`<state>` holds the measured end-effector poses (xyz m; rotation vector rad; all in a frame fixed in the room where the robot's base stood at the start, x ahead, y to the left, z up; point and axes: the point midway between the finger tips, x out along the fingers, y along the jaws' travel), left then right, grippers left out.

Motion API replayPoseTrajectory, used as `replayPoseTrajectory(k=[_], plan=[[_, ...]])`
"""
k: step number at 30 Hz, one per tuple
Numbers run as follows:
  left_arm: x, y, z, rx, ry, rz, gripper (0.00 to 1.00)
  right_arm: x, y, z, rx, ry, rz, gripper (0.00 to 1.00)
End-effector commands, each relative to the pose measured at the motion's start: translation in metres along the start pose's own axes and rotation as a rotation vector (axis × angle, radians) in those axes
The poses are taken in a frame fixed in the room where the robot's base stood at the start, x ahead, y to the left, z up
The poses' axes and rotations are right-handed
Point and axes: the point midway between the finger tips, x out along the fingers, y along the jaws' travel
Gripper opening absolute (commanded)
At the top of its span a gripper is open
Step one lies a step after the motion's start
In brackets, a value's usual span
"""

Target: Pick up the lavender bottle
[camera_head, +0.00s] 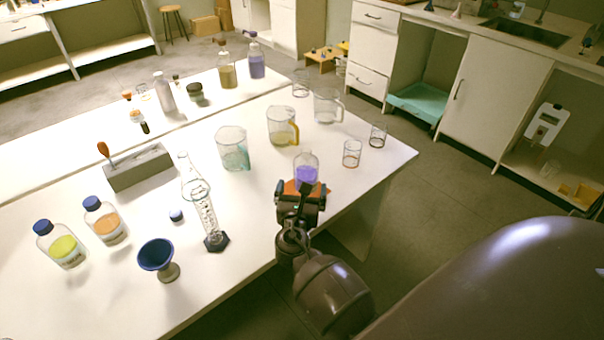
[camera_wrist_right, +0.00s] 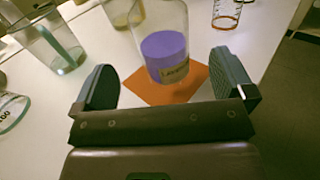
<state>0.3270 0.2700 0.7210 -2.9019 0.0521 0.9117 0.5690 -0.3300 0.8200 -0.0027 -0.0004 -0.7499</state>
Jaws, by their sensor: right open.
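The lavender bottle (camera_head: 306,169) is clear with purple contents and stands upright near the right front edge of the table. In the right wrist view the bottle (camera_wrist_right: 165,50) shows a label that appears to read "Lavender", and its top is cut off. It stands on an orange square (camera_wrist_right: 168,88), which also shows in the head view (camera_head: 290,186). My right gripper (camera_head: 301,187) is open, just in front of the bottle. In the wrist view its two fingers are spread left and right of the bottle, apart from it. My left gripper is not in view.
Measuring jugs (camera_head: 233,150) and small glasses (camera_head: 352,153) stand around the bottle. A graduated cylinder (camera_head: 208,222) and a blue funnel-shaped cup (camera_head: 157,256) are to the left. Another purple bottle (camera_head: 256,66) with a blue cap stands at the back.

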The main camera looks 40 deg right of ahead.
Motion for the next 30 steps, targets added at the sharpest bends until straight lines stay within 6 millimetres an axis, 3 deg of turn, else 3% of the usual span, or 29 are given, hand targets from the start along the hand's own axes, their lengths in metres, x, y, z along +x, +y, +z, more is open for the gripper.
replayPoseTrajectory(k=[10, 19, 29, 30], plan=[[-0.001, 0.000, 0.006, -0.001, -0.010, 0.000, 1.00, 0.027, 0.000, 0.001, 0.001, 0.000, 0.000, 1.00], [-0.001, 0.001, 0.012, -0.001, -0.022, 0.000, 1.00, 0.064, -0.001, 0.002, 0.001, 0.001, 0.001, 1.00], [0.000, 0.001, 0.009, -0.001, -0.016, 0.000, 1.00, 0.070, -0.001, 0.002, 0.002, 0.002, 0.000, 1.00], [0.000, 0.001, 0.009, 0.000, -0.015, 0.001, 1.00, 0.070, -0.001, 0.002, 0.002, 0.002, 0.000, 0.94]])
